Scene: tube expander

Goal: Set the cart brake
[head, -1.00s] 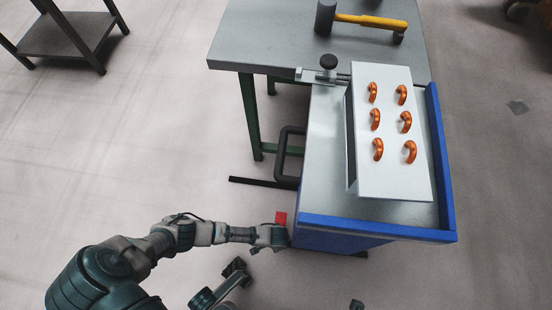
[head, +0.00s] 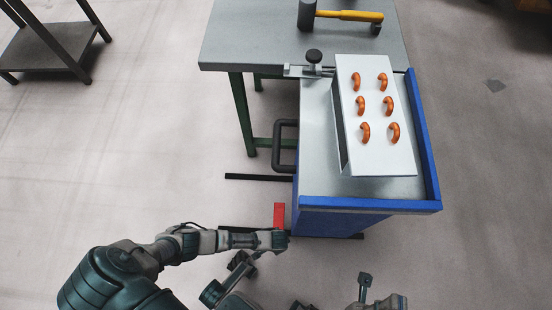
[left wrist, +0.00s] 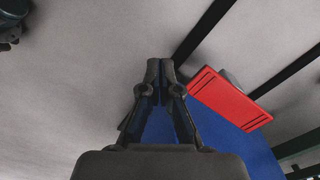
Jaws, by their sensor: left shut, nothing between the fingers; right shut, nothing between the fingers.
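The blue cart (head: 340,203) stands at the right of the head view. Its red brake pedal (head: 279,215) is low by its near left corner. In the left wrist view the pedal (left wrist: 230,98) is a flat red plate with dark slots, right of the fingertips. My left gripper (head: 278,240) is just below the pedal in the head view. In the left wrist view its fingers (left wrist: 160,65) are together and empty, with a small gap to the pedal. My right gripper (head: 365,278) is shut and empty at the bottom, below the cart.
A white block (head: 375,150) with several orange bent tubes lies on the cart. A black handle (head: 284,147) is on the cart's left side. Behind is a grey workbench (head: 250,40) with a hammer (head: 345,15). A dark stand (head: 45,45) is far left. Floor between is clear.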

